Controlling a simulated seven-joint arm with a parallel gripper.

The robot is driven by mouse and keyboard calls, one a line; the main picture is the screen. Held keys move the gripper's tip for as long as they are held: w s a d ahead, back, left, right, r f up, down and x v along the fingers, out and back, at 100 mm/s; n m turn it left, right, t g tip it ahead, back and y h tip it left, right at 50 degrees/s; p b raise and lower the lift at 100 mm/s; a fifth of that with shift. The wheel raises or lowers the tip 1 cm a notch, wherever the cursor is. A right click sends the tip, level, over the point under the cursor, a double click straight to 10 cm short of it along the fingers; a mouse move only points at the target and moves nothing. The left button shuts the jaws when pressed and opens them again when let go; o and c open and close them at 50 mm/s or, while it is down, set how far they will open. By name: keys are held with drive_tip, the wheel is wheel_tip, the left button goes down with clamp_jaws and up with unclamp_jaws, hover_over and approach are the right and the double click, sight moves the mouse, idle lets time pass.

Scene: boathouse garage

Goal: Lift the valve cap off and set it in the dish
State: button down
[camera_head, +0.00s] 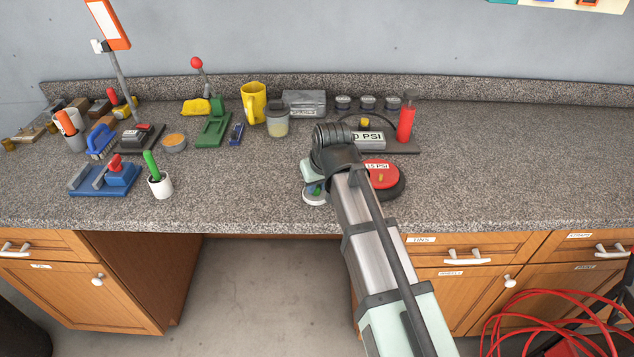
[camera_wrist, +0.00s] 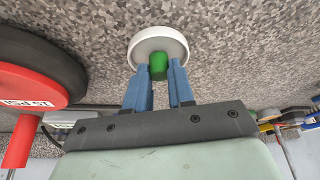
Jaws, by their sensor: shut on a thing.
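My gripper (camera_wrist: 160,73), with blue fingers, is shut on the small green valve cap (camera_wrist: 158,66). The cap is in front of the white round dish (camera_wrist: 143,46) in the wrist view, over or inside it; whether it touches the dish I cannot tell. In the head view the dish (camera_head: 314,200) lies near the bench's front edge, partly hidden by my arm. The red-hubbed wheel with a black tyre (camera_head: 399,190) lies flat just right of the dish, a small brass-coloured stem (camera_head: 380,177) showing on its hub. The wheel also shows in the wrist view (camera_wrist: 25,75).
Behind the wheel stands a pump with a red cylinder (camera_head: 405,120) and a gauge reading 0 PSI (camera_head: 368,139). A yellow mug (camera_head: 253,103), a jar (camera_head: 277,123) and a white cup (camera_head: 160,187) stand to the left. The counter between cup and dish is clear.

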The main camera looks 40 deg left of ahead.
drive_tip(key=shift+f, duration=0.2)
idle(0.4)
drive_tip(key=c, duration=0.9)
unclamp_jaws()
drive_tip(key=v, duration=1.3)
drive_tip(key=shift+s+d+r, duration=0.1)
drive_tip(key=shift+d+r, duration=0.15)
drive_tip(key=shift+r, duration=0.05)
clamp_jaws()
idle(0.6)
